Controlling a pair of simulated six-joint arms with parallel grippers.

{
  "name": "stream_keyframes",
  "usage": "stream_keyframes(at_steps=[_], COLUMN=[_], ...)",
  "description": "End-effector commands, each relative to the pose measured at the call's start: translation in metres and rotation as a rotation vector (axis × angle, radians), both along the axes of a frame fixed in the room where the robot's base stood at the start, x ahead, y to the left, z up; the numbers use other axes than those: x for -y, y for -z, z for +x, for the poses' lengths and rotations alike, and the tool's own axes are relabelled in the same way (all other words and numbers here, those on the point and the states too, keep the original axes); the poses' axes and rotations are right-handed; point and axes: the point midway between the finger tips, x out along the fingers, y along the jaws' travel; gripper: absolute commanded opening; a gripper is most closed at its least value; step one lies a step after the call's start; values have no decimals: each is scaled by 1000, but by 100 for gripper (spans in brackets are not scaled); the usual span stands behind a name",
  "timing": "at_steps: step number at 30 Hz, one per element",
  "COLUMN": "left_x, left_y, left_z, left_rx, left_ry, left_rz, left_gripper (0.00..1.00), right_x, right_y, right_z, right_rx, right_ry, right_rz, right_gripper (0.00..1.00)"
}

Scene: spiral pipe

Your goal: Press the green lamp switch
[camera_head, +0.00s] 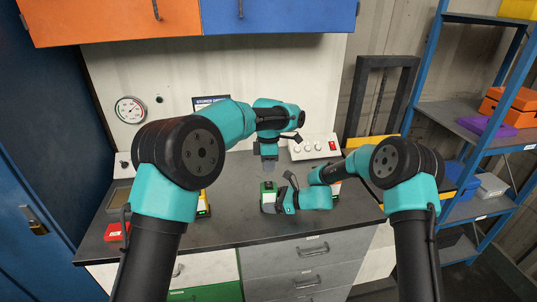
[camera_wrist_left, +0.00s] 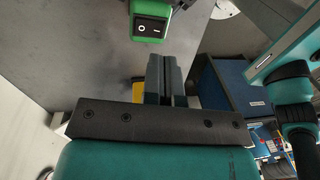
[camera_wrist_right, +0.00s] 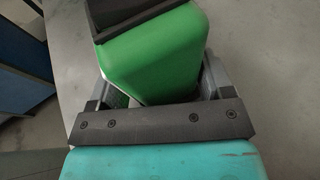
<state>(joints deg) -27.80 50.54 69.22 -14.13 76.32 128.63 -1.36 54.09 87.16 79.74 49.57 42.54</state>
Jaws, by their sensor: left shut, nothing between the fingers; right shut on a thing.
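The green lamp switch is a green block (camera_wrist_right: 155,55) with a black rocker (camera_wrist_left: 152,27) marked O and I, seen at the top of the left wrist view. In the head view the green block (camera_head: 268,187) is near the middle of the dark worktop, partly covered. My right gripper (camera_head: 276,203) is shut on it, with one finger on each side in the right wrist view. My left gripper (camera_head: 269,164) is shut and empty, pointing down just behind the block in the head view. In the left wrist view its fingertips (camera_wrist_left: 163,60) are close to the rocker, with a visible gap.
A white panel with round knobs and a red switch (camera_head: 315,147) stands at the back of the worktop (camera_head: 235,225). A yellow item (camera_head: 203,206) and a red item (camera_head: 116,232) are on the left. A blue shelf rack (camera_head: 425,100) stands at the right.

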Motion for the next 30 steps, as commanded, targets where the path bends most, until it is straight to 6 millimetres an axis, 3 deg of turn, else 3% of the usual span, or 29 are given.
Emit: stream_keyframes(at_steps=[6,12,30], left_x=[0,0,1], left_y=[36,55,63], left_z=[-5,-7,-9], left_rx=[-1,-1,-1], left_ry=[1,1,0], left_rz=[0,-2,-1], left_gripper=[0,0,0], right_x=[0,0,0], right_y=[0,0,0], right_z=[0,0,0], right_rx=[0,0,0], right_ry=[0,0,0], right_rz=[0,0,1], right_gripper=[60,60,60])
